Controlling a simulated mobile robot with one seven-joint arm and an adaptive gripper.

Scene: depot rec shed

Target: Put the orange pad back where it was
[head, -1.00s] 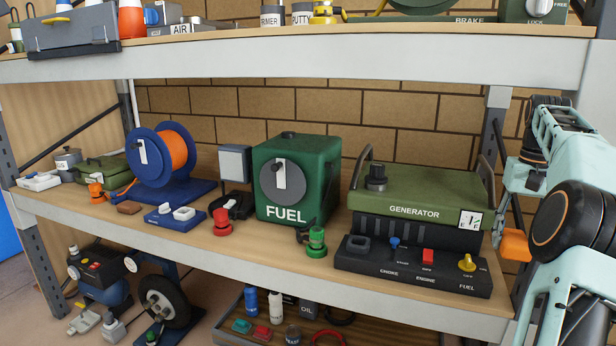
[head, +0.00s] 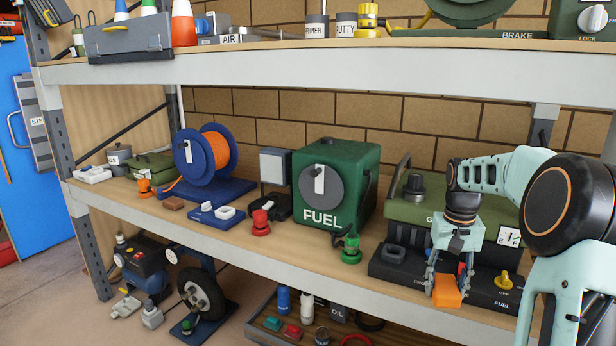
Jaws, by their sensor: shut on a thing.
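The orange pad (head: 447,291) is a small orange block. My gripper (head: 446,284) is shut on it and points down, holding it in front of the generator's dark control panel (head: 400,268). The pad and gripper hide part of the panel, including most of its blue and red switches. I cannot tell whether the pad touches the panel or hangs in front of it.
The green generator (head: 412,212) stands behind my gripper. Left of it on the middle shelf (head: 300,258) are the green fuel box (head: 350,160), a green-capped fitting (head: 351,250), a red fitting (head: 261,222) and the blue reel (head: 192,160). The upper shelf (head: 330,68) runs overhead.

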